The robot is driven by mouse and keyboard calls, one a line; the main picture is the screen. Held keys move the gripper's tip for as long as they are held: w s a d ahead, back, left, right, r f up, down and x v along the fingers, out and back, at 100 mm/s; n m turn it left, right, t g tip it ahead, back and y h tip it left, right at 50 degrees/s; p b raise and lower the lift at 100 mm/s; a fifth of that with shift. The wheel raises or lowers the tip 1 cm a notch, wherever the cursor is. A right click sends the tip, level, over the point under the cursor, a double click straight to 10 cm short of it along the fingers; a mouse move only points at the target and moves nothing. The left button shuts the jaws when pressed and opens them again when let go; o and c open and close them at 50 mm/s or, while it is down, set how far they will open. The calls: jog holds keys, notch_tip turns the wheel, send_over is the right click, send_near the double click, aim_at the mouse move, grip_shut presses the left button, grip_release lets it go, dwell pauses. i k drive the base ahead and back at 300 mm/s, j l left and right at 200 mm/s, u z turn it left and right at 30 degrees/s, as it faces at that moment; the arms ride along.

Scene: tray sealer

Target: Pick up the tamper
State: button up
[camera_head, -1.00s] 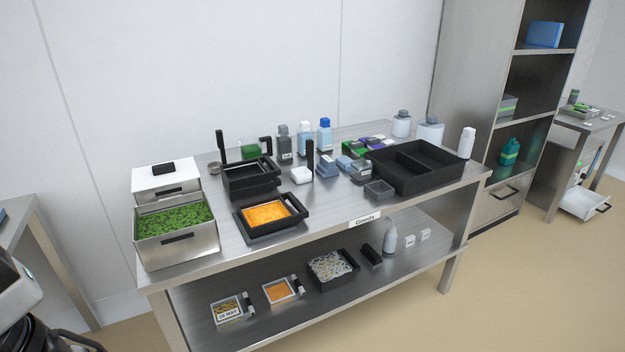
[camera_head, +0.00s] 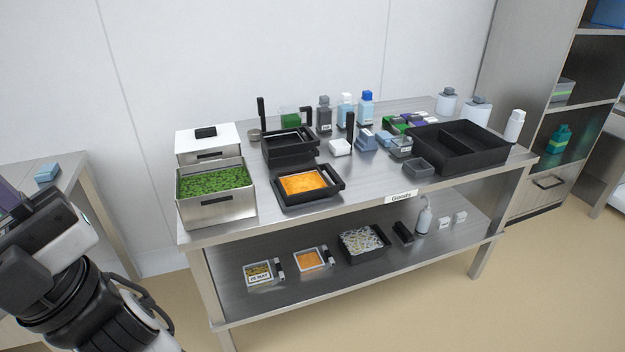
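No thing is plainly marked as the tamper. The likeliest is a small white block (camera_head: 340,147) with a black upright bar (camera_head: 350,128) at its right, mid-table on the steel worktop; I cannot tell whether the two are joined. A green block with a black angled handle (camera_head: 306,114) stands farther back. Part of my arm (camera_head: 85,290) shows at the lower left, well apart from these things. My gripper's fingers do not show.
The steel table (camera_head: 330,205) holds a bin of green pieces (camera_head: 216,211), a black tray with orange food (camera_head: 309,198), stacked black trays (camera_head: 289,155), bottles and a large black divided tray (camera_head: 462,165). A lower shelf carries small containers. Another table (camera_head: 65,172) stands left.

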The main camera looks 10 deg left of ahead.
aim_at(365, 142)
jog(key=i+l+u, duration=0.1)
jog(key=u, duration=0.65)
jog(key=i+l+u, duration=0.15)
jog(key=l+u, duration=0.15)
jog(key=l, duration=0.15)
jog(key=l+u, duration=0.35)
jog(key=l, duration=0.15)
jog(key=l+u, duration=0.35)
jog(key=l, duration=1.75)
jog(key=i, duration=0.05)
